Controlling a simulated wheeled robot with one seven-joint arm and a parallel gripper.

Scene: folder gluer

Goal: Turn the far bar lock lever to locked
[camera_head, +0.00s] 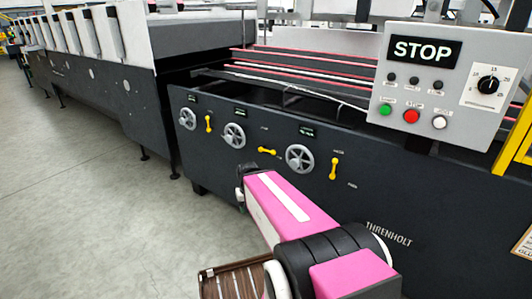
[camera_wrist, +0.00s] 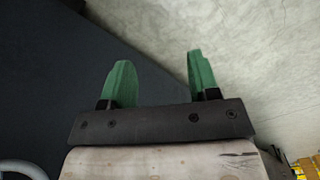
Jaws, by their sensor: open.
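Three yellow lock levers sit on the dark front panel in the head view, each to the right of a grey handwheel. The farthest lever (camera_head: 208,123) is at the left and stands near upright. The middle lever (camera_head: 266,151) lies near level. The nearest lever (camera_head: 334,168) stands near upright. The small labels by them are too small to read. My gripper (camera_wrist: 158,72) shows in the wrist view with its two green fingers apart and nothing between them. In the head view my pink arm reaches toward the panel; the fingers cannot be made out there.
Handwheels stand at the left (camera_head: 187,119), middle (camera_head: 233,135) and right (camera_head: 300,158) of the panel. A control box (camera_head: 440,85) with STOP sign, buttons and dial is at upper right. A brown slatted surface (camera_head: 235,281) lies at the bottom. Grey floor (camera_head: 90,190) is clear at left.

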